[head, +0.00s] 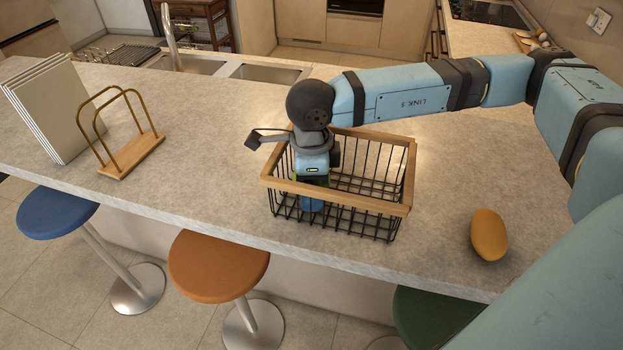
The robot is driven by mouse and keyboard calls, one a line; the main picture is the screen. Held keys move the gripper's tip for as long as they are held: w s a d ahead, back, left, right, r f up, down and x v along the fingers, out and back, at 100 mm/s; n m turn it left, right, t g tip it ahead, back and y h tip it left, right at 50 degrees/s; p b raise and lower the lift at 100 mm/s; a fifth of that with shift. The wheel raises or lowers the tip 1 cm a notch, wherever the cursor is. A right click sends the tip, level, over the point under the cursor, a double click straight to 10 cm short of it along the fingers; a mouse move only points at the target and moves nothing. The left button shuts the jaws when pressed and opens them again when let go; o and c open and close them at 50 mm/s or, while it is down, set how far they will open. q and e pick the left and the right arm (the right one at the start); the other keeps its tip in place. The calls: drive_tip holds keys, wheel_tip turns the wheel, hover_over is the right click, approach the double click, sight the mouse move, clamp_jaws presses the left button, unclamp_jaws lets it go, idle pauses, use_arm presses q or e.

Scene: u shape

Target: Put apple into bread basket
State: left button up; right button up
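The bread basket (388,203), black wire with a wooden rim, stands on the counter in the middle of the head view. My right arm reaches in from the right, and my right gripper (312,204) points down inside the basket's left part. Its fingers are mostly hidden by its own body and the wires, so I cannot tell whether it is open or shut. Slivers of green show beside the gripper body; I cannot tell whether they belong to an apple. No apple is clearly visible. My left gripper is not in view.
A yellow-orange oval item (489,234) lies on the counter right of the basket. A wooden rack with brass loops (131,157) and upright white boards (50,108) stand at left. A sink (268,73) is behind. Stools line the front edge. The counter left of the basket is clear.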

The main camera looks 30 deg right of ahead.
drive_tip(key=shift+r, duration=0.1)
drive_tip(key=shift+r+p, duration=0.25)
drive_tip(key=shift+p, duration=0.05)
wheel_tip(320, 180, up, 11)
drive_tip(key=shift+f+b, duration=0.2)
drive_tip(key=shift+b, duration=0.95)
drive_tip(key=shift+r, duration=0.5)
